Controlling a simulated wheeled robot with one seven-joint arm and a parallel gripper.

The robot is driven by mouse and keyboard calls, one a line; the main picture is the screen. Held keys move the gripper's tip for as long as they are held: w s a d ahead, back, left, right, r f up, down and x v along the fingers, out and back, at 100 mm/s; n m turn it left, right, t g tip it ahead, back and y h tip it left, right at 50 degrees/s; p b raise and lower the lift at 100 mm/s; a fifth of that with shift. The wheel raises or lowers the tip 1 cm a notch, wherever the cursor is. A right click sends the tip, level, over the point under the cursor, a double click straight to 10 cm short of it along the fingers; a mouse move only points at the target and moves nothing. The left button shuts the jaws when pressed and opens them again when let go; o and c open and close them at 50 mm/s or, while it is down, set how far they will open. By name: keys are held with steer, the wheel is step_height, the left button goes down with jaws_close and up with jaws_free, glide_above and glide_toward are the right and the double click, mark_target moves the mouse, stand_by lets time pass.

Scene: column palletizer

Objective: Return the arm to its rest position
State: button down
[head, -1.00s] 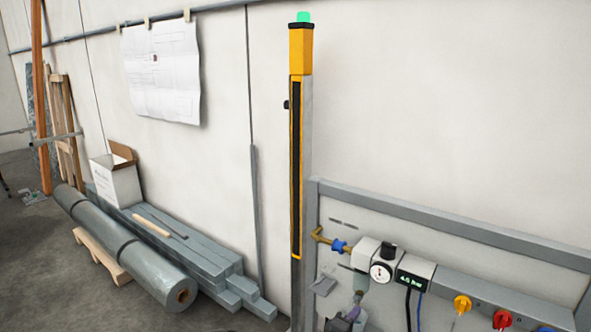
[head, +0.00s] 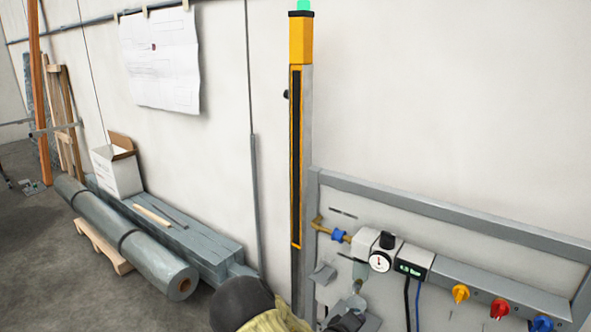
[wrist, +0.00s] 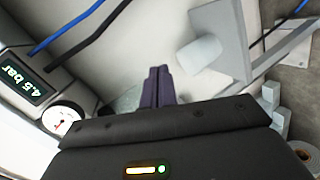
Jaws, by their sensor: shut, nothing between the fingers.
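My gripper (wrist: 158,84) shows in the wrist view with its two dark purple fingers pressed together and nothing between them. The fingers point toward the pale wall panel and stand apart from the gauge. My arm enters the head view at the bottom as a rounded dark joint and a yellowish link (head: 272,320). In the head view a dark part low by the panel may be my gripper; it is mostly cut off by the bottom edge.
A wall panel (head: 440,217) carries a round gauge (head: 380,262), a digital display (head: 410,269) and coloured knobs. In the wrist view, a grey cylindrical fitting (wrist: 200,55) stands close to the right of the fingers. Grey beams (head: 190,240) and a roll (head: 150,255) lie at left.

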steer(key=s+a+r+m+g+y, duration=0.1)
steer(key=s+r+m+g+y, duration=0.3)
steer(key=s+r, duration=0.6)
steer(key=s+a+r+m+g+y, duration=0.1)
steer(key=s+r+m+g+y, duration=0.3)
steer(key=s, duration=1)
step_height(320, 180, up, 18)
steer(key=n+p, duration=0.1)
steer(key=p, duration=1.6)
steer(key=shift+w+r+y, duration=0.15)
steer(key=shift+r+y, duration=0.1)
steer(key=shift+y, duration=0.15)
steer(key=shift+a, duration=0.1)
